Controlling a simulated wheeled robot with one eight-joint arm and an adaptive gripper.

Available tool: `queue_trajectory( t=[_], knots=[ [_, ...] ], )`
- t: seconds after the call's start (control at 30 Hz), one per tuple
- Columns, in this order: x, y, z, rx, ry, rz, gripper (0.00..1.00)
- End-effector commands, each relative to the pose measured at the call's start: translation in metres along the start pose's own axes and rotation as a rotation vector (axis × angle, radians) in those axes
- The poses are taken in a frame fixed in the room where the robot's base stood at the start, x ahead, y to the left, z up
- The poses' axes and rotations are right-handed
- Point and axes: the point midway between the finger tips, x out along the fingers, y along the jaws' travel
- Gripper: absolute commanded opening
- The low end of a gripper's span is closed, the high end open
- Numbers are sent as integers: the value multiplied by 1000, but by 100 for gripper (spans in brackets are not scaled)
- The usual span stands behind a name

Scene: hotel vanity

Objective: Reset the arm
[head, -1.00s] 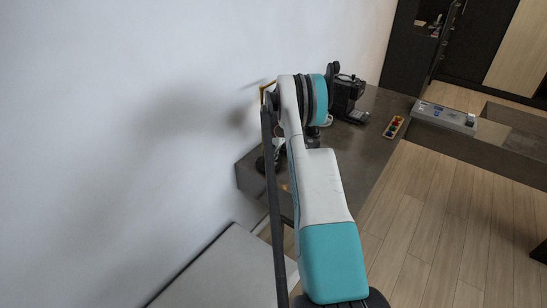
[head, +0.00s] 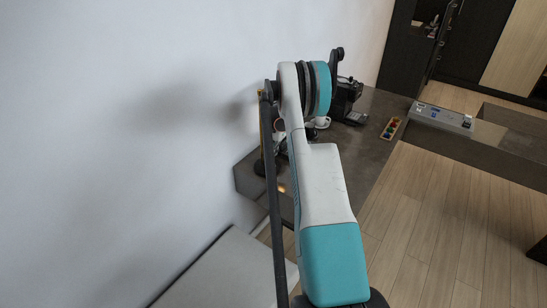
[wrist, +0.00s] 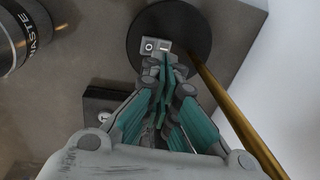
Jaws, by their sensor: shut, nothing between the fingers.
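My arm (head: 325,190) reaches from the bottom of the head view over the counter. In the head view, its end is mostly hidden behind its own links. My gripper (wrist: 164,62) shows in the wrist view with its teal-lined fingers together and nothing between them. Its fingertips appear over a black round base (wrist: 190,25) with a small light switch plate (wrist: 157,46). I cannot tell whether they touch the plate.
A brass pole (wrist: 235,115) runs beside the gripper near the wall. A bin marked WASTE (wrist: 22,35) is at upper left. Floor at right is clear.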

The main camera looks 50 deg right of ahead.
Motion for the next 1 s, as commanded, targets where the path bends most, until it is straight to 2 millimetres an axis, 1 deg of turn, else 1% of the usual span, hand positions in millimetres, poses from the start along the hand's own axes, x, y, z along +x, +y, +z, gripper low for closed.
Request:
queue_trajectory(
  t=[0.03, 0.2, 0.3, 0.4, 0.5, 0.6, 0.87, 0.97, 1.0],
  knots=[
    [-16, -1, 0, 0, 0, 0, 0],
    [-53, -6, 0, 1, 1, -1, 0],
    [-70, -8, -1, 1, 1, -1, 0],
    [-82, -9, -1, 1, 1, -1, 0],
    [-90, -10, -1, 1, 1, -1, 0],
    [-94, -11, -1, 1, 1, -1, 0],
    [-96, -11, 0, 1, 1, -2, 0],
    [-107, -15, 5, 0, 4, 0, 0],
    [-115, -18, 10, -1, 7, 1, 0]
  ],
)
